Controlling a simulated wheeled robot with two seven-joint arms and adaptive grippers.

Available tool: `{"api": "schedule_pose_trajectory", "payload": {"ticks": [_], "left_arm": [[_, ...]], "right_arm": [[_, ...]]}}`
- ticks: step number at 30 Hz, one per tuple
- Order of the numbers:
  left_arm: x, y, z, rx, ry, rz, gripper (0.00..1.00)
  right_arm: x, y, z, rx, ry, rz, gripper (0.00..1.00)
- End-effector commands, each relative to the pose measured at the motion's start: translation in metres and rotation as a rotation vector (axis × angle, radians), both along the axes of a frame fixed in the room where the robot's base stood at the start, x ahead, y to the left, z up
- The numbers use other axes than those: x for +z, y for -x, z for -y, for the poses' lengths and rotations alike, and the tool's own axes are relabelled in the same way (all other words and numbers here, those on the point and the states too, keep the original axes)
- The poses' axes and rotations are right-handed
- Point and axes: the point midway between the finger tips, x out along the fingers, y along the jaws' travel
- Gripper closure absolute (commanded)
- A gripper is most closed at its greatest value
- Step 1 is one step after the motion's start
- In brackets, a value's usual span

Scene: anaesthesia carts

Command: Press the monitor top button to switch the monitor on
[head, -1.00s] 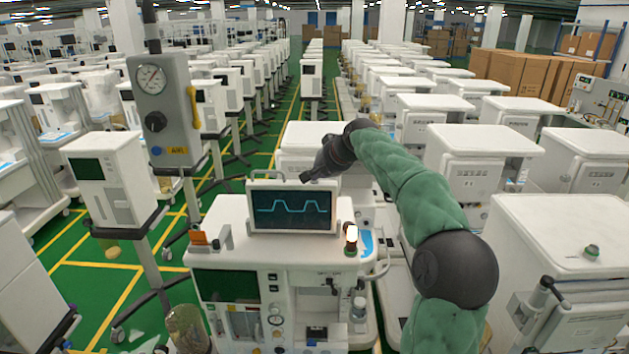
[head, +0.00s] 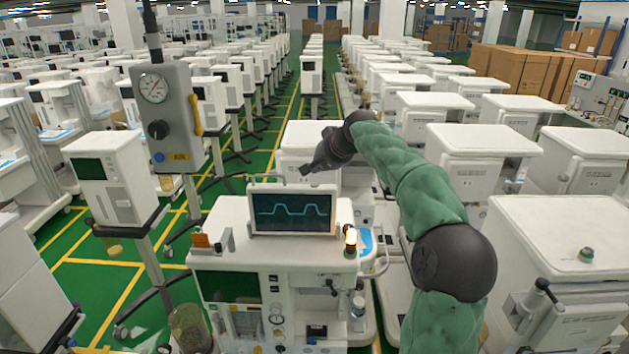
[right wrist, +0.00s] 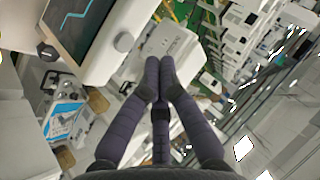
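The monitor (head: 291,211) stands on top of the nearest cart, with a teal waveform lit on its dark screen. It also shows at the upper left of the right wrist view (right wrist: 75,28). There a round grey button (right wrist: 124,42) sits on its pale casing near the screen. My right gripper (head: 305,172) is above and behind the monitor's top edge in the head view. In the right wrist view its dark fingertips (right wrist: 160,66) are together and empty, beside the button and apart from it. My left gripper is not in view.
The cart (head: 270,262) carries the monitor and a small glowing lamp (head: 351,240) at its right. A grey gauge post (head: 165,115) stands to the left. Rows of white carts fill the back. Green floor (head: 100,285) is open at the left.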

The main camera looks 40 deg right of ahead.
Motion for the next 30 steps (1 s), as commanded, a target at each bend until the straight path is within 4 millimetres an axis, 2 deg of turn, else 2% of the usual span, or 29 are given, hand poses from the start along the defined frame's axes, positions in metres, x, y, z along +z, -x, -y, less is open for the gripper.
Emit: {"api": "schedule_pose_trajectory", "payload": {"ticks": [2, 10, 30], "left_arm": [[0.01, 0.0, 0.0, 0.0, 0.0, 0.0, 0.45], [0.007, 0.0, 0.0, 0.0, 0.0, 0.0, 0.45], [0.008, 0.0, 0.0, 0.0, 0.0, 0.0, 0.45]], "right_arm": [[0.011, 0.0, 0.0, -0.001, 0.001, 0.001, 1.0], [0.029, 0.0, 0.0, -0.001, 0.001, 0.001, 1.0], [0.031, 0.0, 0.0, 0.001, -0.001, -0.001, 1.0]]}}
